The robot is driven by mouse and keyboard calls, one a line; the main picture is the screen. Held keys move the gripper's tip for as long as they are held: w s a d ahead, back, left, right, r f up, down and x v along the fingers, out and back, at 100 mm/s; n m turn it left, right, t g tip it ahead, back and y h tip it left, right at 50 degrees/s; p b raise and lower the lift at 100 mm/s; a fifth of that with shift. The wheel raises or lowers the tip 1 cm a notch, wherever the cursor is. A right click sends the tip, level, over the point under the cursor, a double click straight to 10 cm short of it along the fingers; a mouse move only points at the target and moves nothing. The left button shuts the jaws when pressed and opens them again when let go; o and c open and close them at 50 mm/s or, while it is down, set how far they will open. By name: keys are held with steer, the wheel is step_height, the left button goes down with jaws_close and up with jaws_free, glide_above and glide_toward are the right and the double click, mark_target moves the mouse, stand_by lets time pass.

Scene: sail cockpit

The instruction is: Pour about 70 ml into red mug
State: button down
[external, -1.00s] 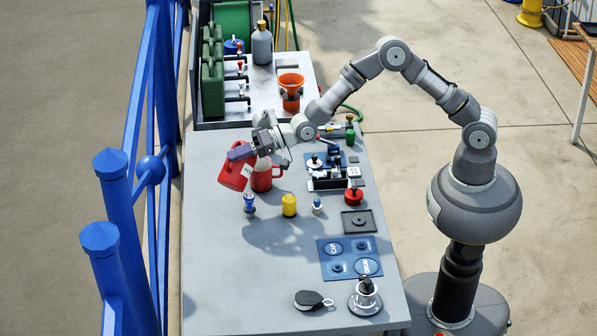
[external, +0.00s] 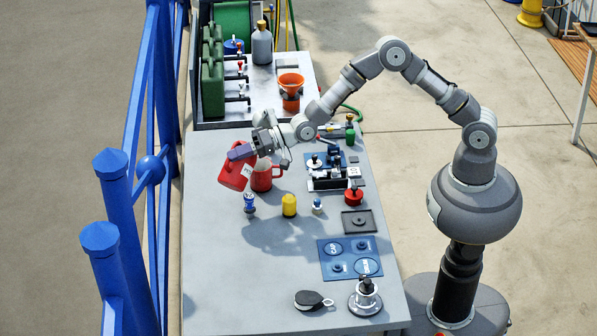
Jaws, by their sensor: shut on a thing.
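The red mug (external: 262,182) stands upright on the grey table, just right of the jug. The jug's upper right end is over or very near the mug's rim. My gripper and the jug partly hide the mug's mouth. I cannot see any liquid stream or the level in the mug.
A blue-and-white bottle (external: 249,203), a yellow canister (external: 289,205) and a small white-and-blue item (external: 317,207) stand in front of the mug. The table's front left is clear.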

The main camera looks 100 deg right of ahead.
mark_target(232, 181)
steer(key=shift+w+a+n+g+h+p, duration=0.4)
steer(key=shift+a+g+p, duration=0.1)
steer(key=shift+g+p, duration=0.15)
steer(key=p, duration=0.1)
steer(key=a+n+g+h+p, duration=0.1)
steer(key=p, duration=0.1)
steer(key=shift+w+a+r+g, duration=0.15)
steer(key=shift+w+r+g, duration=0.1)
steer(key=shift+w, duration=0.1)
steer(key=shift+w+a+f+n+g+h+p, duration=0.4)
steer(key=shift+a+h+p, duration=0.15)
steer(key=shift+p, duration=0.6)
steer(key=shift+w+a+f+n+g+h+p, duration=0.25)
steer(key=shift+w+a+f+n+g+h, duration=0.15)
steer(key=shift+f+g+h, duration=0.3)
steer(key=shift+w+a+f+n+g+h+p, duration=0.3)
steer(key=shift+a+f+h, duration=0.25)
steer(key=shift+f, duration=0.25)
steer(key=shift+w+a+f+n+g+h+p, duration=0.2)
steer(key=shift+w+a+f+n+g+h, duration=0.15)
steer(key=shift+f+g+h, duration=0.35)
